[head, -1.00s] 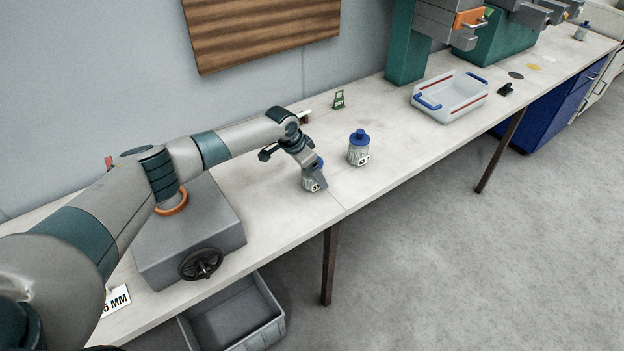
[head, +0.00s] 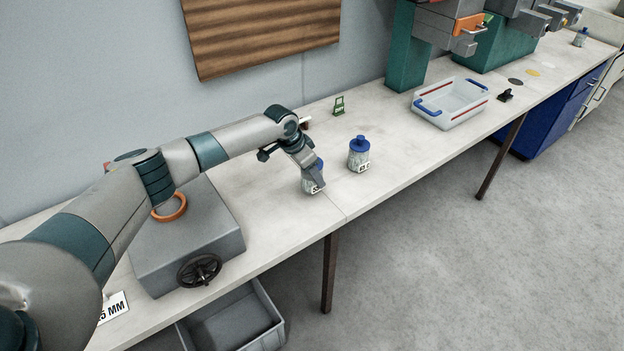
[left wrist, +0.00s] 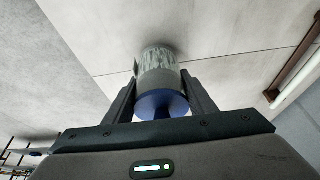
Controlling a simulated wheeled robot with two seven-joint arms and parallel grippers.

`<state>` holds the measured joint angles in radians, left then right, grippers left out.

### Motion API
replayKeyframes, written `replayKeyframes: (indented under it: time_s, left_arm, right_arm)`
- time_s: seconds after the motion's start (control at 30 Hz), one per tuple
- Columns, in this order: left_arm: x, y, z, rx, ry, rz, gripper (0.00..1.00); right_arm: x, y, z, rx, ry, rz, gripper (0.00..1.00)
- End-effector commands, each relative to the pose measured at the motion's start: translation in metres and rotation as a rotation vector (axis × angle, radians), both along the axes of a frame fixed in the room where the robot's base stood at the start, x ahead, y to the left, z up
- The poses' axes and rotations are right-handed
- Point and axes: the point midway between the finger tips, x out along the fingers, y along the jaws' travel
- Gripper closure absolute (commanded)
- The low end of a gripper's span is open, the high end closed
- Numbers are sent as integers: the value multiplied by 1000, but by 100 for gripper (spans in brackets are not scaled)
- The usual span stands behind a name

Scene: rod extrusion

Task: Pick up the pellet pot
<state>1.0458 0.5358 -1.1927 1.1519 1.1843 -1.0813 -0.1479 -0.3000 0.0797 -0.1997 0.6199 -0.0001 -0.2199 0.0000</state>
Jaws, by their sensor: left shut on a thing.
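A pellet pot (head: 309,186) with a pale body, a blue cap and a label stands at the bench's front part, partly hidden by my left gripper (head: 313,177). In the left wrist view the same pot (left wrist: 158,62) sits between the two fingers, its blue cap (left wrist: 161,103) towards the palm. My left gripper is shut on it. I cannot tell whether the pot touches the bench or is slightly raised. A second similar blue-capped pot (head: 359,155) stands upright just to the right, apart from the gripper. My right gripper is not in view.
A grey box with a handwheel (head: 199,270) stands left under my arm. A white tray with blue handles (head: 449,119) and a small green stand (head: 339,106) are further back. A grey bin (head: 236,327) sits below the bench. The bench (head: 390,180) is clear right of the second pot.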

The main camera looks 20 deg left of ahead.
Motion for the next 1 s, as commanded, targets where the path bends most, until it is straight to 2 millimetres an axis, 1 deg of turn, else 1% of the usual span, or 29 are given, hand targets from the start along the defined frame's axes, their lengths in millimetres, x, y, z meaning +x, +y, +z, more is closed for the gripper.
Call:
replayKeyframes:
  time_s: [0.03,0.17,0.37,0.8,1.0]
  left_arm:
    - [1,0,6,-2,-5,-1,84]
    - [-1,-2,22,-2,-4,-3,84]
    - [-20,-15,35,-2,-4,-5,84]
    - [-74,-54,75,-2,-4,-5,84]
    - [-89,-65,87,-2,-4,-3,84]
  right_arm:
    - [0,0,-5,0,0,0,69]
    - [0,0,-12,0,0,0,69]
    - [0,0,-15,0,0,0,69]
    - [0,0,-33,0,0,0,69]
    - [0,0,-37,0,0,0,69]
